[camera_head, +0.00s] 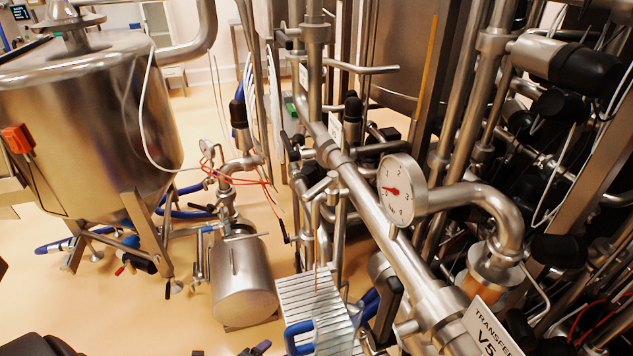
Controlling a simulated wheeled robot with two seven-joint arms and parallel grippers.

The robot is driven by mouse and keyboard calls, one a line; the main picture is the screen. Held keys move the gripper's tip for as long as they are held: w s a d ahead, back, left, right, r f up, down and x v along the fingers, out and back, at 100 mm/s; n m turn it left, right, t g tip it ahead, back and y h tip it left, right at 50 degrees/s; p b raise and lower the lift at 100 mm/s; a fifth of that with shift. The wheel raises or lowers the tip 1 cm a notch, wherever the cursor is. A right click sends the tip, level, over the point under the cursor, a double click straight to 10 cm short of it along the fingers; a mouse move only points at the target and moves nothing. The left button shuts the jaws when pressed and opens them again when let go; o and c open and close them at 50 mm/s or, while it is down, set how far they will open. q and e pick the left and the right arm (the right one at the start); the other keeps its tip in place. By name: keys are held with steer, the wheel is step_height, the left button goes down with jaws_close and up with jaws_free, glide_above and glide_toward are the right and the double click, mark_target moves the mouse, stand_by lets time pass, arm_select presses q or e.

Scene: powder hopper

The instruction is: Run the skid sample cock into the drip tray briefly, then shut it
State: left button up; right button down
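The skid sample cock (321,187) is a small steel fitting with a short bar handle, on the pipework left of the round gauge. A thin brownish vertical line runs below it towards the tray; I cannot tell whether it is liquid. The drip tray (296,300) is a pale ribbed grate low at the bottom centre, partly covered by a translucent sheet-like shape. Small dark tips (258,348) at the bottom edge may belong to my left gripper, below and left of the tray and apart from the cock. Its opening is not clear. My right gripper is not in view.
A large steel tank (75,130) stands at left and a steel cylinder (243,280) left of the tray. A gauge (402,190), thick pipes and a white sign (487,328) crowd the right. Blue hoses lie low. Open floor (130,310) shows at lower left.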

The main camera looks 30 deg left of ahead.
arm_select(q)
steer(key=w+a+r+m+t+p, duration=0.1)
steer(key=w+r+m+t, duration=0.3)
steer(key=r, duration=0.4)
steer(key=w+a+r+m+t+p, duration=0.1)
steer(key=w+a+r+m, duration=0.1)
steer(key=w+r+m, duration=0.5)
steer(key=m+t+h+p, duration=0.1)
steer(key=m+t+h, duration=0.25)
steer(key=m, duration=0.65)
glide_toward(315, 187)
steer(key=shift+w+f, duration=0.15)
steer(key=shift+w, duration=0.3)
steer(key=w, duration=0.6)
steer(key=w+d, duration=0.1)
steer(key=w, duration=0.2)
steer(key=shift+f, duration=0.15)
steer(key=shift+w, duration=0.25)
jaws_close()
